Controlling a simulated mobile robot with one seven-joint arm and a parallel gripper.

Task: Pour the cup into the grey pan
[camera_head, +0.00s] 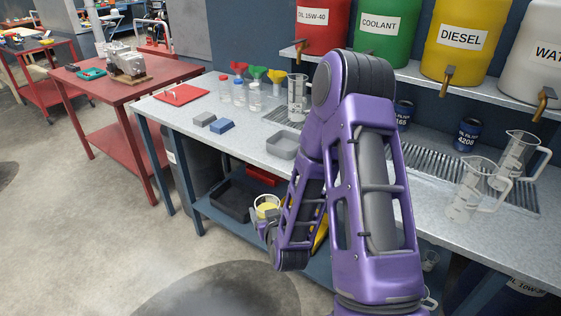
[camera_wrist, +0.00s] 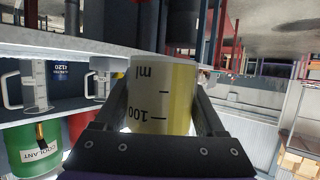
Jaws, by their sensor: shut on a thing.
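My gripper (camera_head: 265,222) is shut on a clear cup (camera_head: 267,203) with yellow liquid in it. The cup looks about upright in the head view, held in front of the bench and lower than its top. In the wrist view the cup (camera_wrist: 150,100) fills the space between the two dark fingers of my gripper (camera_wrist: 163,112), and its 100 ml marking shows. The small grey pan (camera_head: 283,146) sits on the bench top, up and slightly right of the cup in the head view, apart from it. My arm stands just right of the pan. The pan's inside looks empty.
Grey and blue blocks (camera_head: 221,126) lie left of the pan on the bench. Bottles (camera_head: 239,95) with funnels stand behind. Clear jugs (camera_head: 470,190) stand at the right. A black tray (camera_head: 232,200) is on the lower shelf. Drums (camera_head: 458,45) line the upper shelf.

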